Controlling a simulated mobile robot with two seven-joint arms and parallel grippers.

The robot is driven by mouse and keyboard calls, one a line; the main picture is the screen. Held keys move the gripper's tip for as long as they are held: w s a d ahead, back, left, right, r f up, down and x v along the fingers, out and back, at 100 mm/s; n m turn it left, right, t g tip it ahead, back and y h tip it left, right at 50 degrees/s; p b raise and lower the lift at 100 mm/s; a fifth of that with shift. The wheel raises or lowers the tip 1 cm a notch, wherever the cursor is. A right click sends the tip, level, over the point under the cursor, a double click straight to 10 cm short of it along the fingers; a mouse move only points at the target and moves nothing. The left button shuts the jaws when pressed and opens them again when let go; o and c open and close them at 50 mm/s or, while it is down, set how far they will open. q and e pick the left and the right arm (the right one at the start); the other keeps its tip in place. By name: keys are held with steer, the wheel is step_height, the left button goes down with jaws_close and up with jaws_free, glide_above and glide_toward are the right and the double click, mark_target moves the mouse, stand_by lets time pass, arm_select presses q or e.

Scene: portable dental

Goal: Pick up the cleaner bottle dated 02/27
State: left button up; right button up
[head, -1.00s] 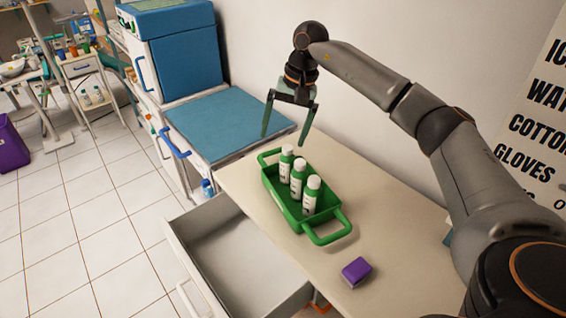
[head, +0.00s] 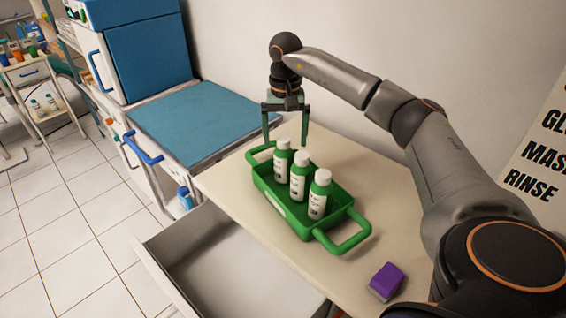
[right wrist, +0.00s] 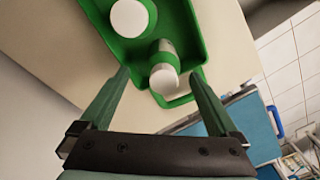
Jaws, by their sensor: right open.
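Three white-capped bottles with green shoulders and white labels stand in a green tray (head: 345,199) on the table: a far one (head: 283,160), a middle one (head: 299,178) and a near one (head: 319,196). The dates on the labels are too small to read. My right gripper (head: 286,141) is open and empty, pointing down, above and just behind the far bottle. In the right wrist view, a bottle (right wrist: 164,75) shows between and beyond the open fingers (right wrist: 163,82), and another cap (right wrist: 130,18) lies farther up. My left gripper is not in view.
A purple block (head: 386,281) lies on the table (head: 225,184) near its front. An open drawer (head: 225,265) sits below the table's left edge. A blue-topped cabinet (head: 190,120) stands at the far left. A wall runs behind the arm.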

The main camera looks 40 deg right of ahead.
mark_target(284, 155)
steer(key=f, duration=0.6)
steer(key=shift+w+a, duration=0.1)
steer(key=shift+a, duration=0.1)
steer(key=shift+r, duration=0.1)
jaws_close()
stand_by(0.5)
